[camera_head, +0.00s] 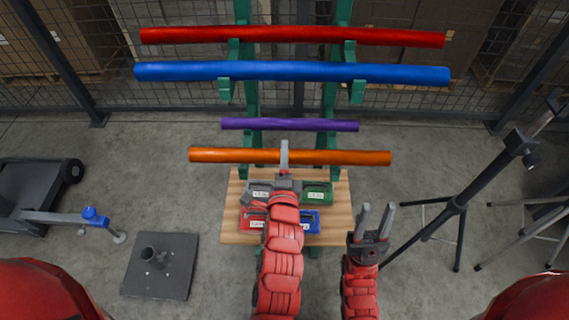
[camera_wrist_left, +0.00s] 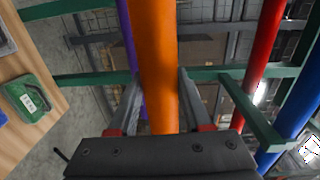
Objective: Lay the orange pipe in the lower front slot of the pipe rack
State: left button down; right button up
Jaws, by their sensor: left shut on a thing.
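The orange pipe (camera_head: 230,155) is level and held crosswise in front of the green pipe rack (camera_head: 356,92). My left gripper (camera_head: 284,158) is shut on it near its middle. In the left wrist view the orange pipe (camera_wrist_left: 155,55) passes between the two fingers of my left gripper (camera_wrist_left: 158,100). The purple pipe (camera_head: 290,124) lies low on the rack, just behind the orange one. The lower front slot is not clearly visible behind the orange pipe. My right gripper (camera_head: 376,212) is open and empty, lower right of the rack.
A red pipe (camera_head: 290,36) and a thick blue pipe (camera_head: 290,71) lie on the rack's upper arms. Coloured cases sit on a wooden board (camera_head: 240,182) at its foot. A black tripod (camera_head: 460,205) stands right; a dark base plate (camera_head: 160,265) lies left.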

pick_arm(q)
jog(key=w+f+b, duration=0.4)
jog(key=f+b, duration=0.2)
jog(key=f, duration=0.1)
dwell(0.5)
jog(key=shift+c, duration=1.3)
grip_release()
